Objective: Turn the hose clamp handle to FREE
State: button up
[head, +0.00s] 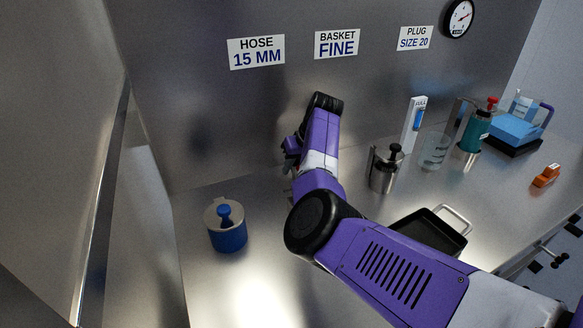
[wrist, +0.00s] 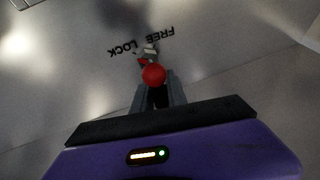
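The hose clamp handle ends in a round red knob (wrist: 153,74) in the wrist view. Behind it is a small grey and red fitting (wrist: 147,53) on the metal surface. Beside the fitting, upside down in this view, are the labels FREE (wrist: 158,37) and LOCK (wrist: 123,49), with FREE on the right and LOCK on the left. My gripper (wrist: 157,82) has its fingers apart, one on each side of the knob; I cannot tell whether they touch it. In the head view my arm hides the clamp and its handle.
In the head view a blue lidded pot (head: 228,236) stands left of my arm. A steel canister (head: 384,171), a black tray (head: 432,236), a glass beaker (head: 434,152) and a teal bottle (head: 474,133) stand to the right. The steel wall rises behind the bench.

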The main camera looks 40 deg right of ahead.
grip_shut()
